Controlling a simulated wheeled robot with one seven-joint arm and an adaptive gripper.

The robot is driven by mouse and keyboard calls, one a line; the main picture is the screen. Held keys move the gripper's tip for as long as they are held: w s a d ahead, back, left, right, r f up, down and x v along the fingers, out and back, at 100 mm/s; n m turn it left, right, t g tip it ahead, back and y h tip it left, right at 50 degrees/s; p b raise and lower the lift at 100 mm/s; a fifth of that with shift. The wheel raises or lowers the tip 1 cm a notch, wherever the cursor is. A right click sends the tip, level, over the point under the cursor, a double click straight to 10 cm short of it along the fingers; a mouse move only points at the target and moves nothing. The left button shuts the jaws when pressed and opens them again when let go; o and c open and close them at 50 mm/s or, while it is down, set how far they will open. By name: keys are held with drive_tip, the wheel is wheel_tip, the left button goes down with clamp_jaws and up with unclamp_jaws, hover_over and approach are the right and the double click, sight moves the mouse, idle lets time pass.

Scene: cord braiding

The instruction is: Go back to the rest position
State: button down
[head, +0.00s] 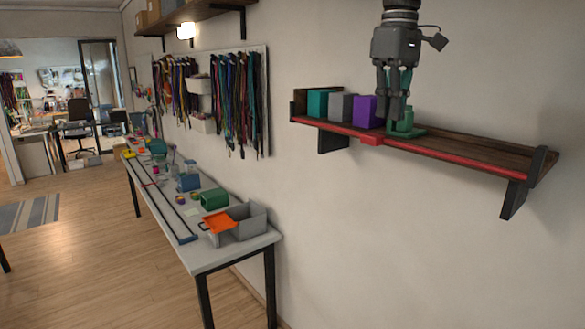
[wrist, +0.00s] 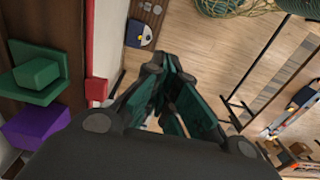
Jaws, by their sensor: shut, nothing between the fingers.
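My gripper (head: 386,112) hangs fingers-down in front of the wall shelf in the head view, close to the green holder with a block on it (head: 404,125). In the wrist view the fingers of my gripper (wrist: 163,70) come together with nothing between them. The green holder (wrist: 40,75) and a purple block (wrist: 36,126) sit on the shelf at the left there, apart from the fingers. In the head view the purple block (head: 364,111) stands beside a grey block (head: 341,107) and a teal block (head: 318,103).
The brown shelf (head: 480,147) has a red front edge and black end brackets; its right half is bare. Cords hang on the wall. The wood floor (head: 90,260) is open.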

drive_tip(key=w+a+f+m+y+b, duration=0.1)
drive_tip(key=w+a+f+b, duration=0.15)
drive_tip(key=f, duration=1.25)
drive_tip(key=w+a+f+b, duration=0.15)
drive_tip(key=w+f, duration=0.25)
drive_tip(key=f, duration=1.1)
drive_tip(key=s+a+f+m+g+y+b, duration=0.1)
drive_tip(key=s+a+f, duration=0.15)
drive_tip(key=f, duration=1.35)
drive_tip(key=s+a+f+m+y+b, duration=0.1)
drive_tip(key=s+f+b, duration=0.15)
drive_tip(key=f, duration=1.25)
drive_tip(key=s+d+f+m+b, duration=0.1)
drive_tip(key=s+d+f+b, duration=0.1)
drive_tip(key=s+f, duration=0.8)
drive_tip(key=s+d+f+m+b, duration=0.15)
drive_tip(key=s+f, duration=0.55)
drive_tip(key=f, duration=0.7)
drive_tip(key=s+d+f+h+b, duration=0.1)
drive_tip(key=s+d+f, duration=0.1)
drive_tip(key=s+f, duration=0.2)
drive_tip(key=s+d+f+m+h+b, duration=0.1)
drive_tip(key=s+d+f, duration=0.2)
drive_tip(key=s, duration=0.7)
drive_tip(key=s+d+f+m+t+h+b, duration=0.1)
drive_tip(key=s+d+f, duration=0.2)
drive_tip(key=s+f, duration=0.2)
drive_tip(key=shift+s+d+b, duration=0.15)
drive_tip(key=shift+s+b, duration=0.15)
drive_tip(key=shift+s, duration=0.7)
